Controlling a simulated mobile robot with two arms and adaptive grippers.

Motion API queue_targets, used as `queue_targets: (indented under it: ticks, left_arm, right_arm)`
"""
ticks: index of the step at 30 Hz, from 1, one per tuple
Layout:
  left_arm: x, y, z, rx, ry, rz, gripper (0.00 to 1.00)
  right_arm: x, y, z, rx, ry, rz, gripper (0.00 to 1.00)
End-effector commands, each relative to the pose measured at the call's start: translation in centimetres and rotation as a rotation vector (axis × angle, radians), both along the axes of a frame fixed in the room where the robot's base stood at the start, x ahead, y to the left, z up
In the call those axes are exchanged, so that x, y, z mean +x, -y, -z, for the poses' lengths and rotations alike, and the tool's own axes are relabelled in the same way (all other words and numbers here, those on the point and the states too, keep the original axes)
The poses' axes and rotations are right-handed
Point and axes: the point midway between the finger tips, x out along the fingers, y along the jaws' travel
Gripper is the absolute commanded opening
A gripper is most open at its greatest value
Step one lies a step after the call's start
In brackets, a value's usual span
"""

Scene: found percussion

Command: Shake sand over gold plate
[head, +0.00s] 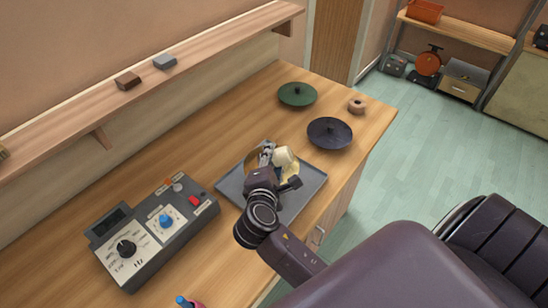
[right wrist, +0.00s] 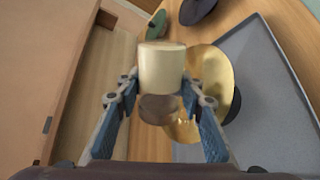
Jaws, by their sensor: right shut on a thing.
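The shaker also shows in the head view (head: 285,156), held over the grey tray (head: 228,185). The gold plate (right wrist: 221,85) is a shiny round dish, partly hidden behind the shaker and a finger in the wrist view. In the head view the gripper covers most of it. I cannot tell whether sand lies on it. My left gripper is not in view.
A grey control box (head: 155,230) with knobs stands left. A wall shelf (head: 200,50) holds small blocks. The table's right edge is close to the tray.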

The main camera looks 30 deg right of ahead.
Motion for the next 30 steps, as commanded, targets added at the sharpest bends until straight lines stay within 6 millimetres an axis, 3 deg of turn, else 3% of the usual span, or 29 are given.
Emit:
queue_targets:
  ticks: [13, 30]
  left_arm:
    - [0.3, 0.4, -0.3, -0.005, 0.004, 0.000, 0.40]
    - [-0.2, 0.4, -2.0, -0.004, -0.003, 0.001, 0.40]
  right_arm:
    - [-0.2, 0.3, -0.2, -0.004, -0.001, 0.000, 0.05]
    - [-2.8, 3.3, -0.3, -0.002, 0.000, 0.000, 0.05]
